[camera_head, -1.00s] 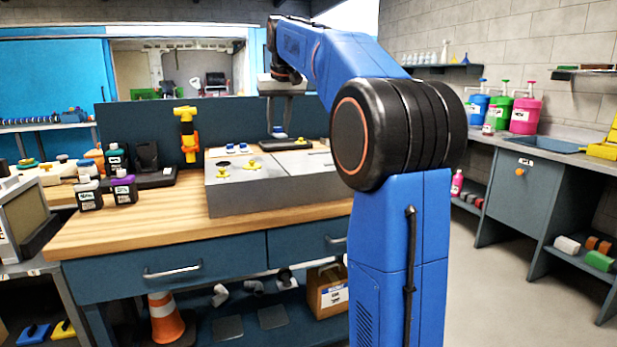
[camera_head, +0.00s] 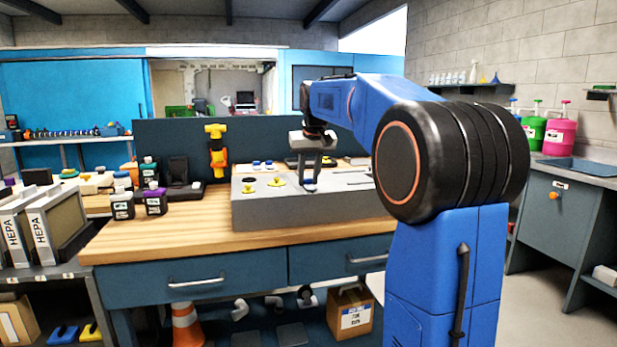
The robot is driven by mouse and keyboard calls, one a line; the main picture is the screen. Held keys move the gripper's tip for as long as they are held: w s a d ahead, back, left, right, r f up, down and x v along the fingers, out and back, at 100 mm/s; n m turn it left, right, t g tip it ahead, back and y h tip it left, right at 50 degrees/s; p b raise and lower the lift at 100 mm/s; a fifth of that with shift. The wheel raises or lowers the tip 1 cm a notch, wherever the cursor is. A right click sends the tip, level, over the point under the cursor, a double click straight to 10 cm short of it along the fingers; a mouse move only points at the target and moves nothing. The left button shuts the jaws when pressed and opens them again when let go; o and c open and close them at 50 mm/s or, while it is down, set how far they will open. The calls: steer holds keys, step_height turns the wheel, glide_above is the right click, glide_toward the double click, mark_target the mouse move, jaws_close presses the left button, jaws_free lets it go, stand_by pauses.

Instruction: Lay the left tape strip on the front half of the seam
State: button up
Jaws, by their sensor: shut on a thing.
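The grey duct (camera_head: 300,216) stands on the wooden bench. My gripper (camera_head: 309,183) points down over the middle of the duct's top, its fingers shut on a small blue-topped piece (camera_head: 309,186), which I take for the tape strip. The piece is at or just above the duct's top; I cannot tell if it touches. The seam is hard to make out near the gripper. Two more small blue pieces (camera_head: 263,163) sit at the back left of the duct. My arm hides the duct's right end.
Dark bottles (camera_head: 155,200) and a yellow-orange tool (camera_head: 217,150) stand to the left. The bench's front left (camera_head: 170,238) is clear.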

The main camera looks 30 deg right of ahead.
steer(key=shift+f, duration=0.1)
steer(key=o, duration=1)
steer(key=v, duration=1.2)
steer(key=shift+s, duration=0.1)
